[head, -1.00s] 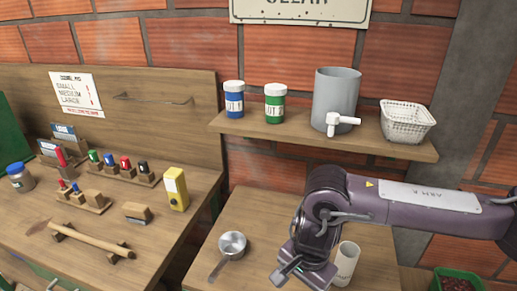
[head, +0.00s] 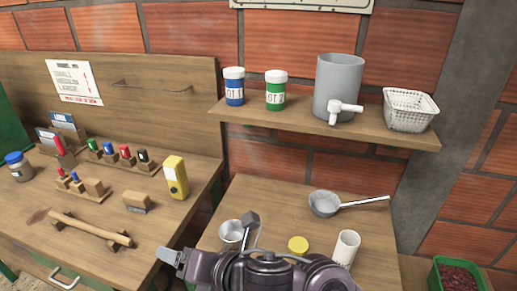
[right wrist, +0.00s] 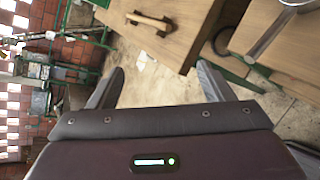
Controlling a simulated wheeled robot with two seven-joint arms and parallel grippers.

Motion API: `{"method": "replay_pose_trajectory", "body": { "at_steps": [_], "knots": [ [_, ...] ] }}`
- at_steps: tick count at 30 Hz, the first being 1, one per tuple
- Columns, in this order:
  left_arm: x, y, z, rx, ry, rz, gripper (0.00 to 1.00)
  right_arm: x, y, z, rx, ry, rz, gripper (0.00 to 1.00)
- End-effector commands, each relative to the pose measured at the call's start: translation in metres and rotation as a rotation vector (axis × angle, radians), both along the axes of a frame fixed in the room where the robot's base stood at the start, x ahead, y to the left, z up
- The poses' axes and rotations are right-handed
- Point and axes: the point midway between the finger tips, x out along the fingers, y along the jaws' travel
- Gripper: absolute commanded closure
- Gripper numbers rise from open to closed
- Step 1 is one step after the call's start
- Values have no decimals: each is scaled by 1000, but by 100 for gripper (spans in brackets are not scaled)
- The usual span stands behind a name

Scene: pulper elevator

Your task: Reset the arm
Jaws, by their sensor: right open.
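My right arm is folded low at the bottom centre of the head view. Its gripper (head: 212,240) is open, its fingers spread, near the front left of the small table (head: 265,200). In the right wrist view the gripper (right wrist: 160,85) shows nothing between its fingers, with bare floor beyond. A metal cup (head: 229,231) stands close by the fingers in the head view, partly hidden by the arm. I cannot tell whether they touch. My left gripper is not in view.
A ladle (head: 324,204), a yellow lid (head: 298,244) and a white cylinder (head: 346,247) are on the small table. The shelf (head: 295,124) above holds two jars, a grey tank (head: 338,86) and a white basket (head: 409,108).

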Motion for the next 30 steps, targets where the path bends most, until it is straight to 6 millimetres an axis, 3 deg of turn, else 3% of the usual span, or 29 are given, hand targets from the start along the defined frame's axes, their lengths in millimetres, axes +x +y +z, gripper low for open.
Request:
{"method": "replay_pose_trajectory", "body": {
  "at_steps": [4,7,12,15,21,26,30],
  "knots": [
    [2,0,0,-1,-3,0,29,27,-58,-8,313,435,-501,26],
    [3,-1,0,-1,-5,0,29,35,-113,-32,511,714,-860,26],
    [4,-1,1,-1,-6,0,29,15,-204,-84,791,1071,-1431,26],
    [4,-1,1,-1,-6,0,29,-4,-241,-107,901,1185,-1678,26],
    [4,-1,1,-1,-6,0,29,-47,-294,-139,1065,1305,-2074,26],
    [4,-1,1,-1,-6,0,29,-84,-326,-157,1172,1339,-2354,26],
    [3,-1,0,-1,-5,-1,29,-70,-323,-198,1152,1343,-2354,26]
  ]
}}
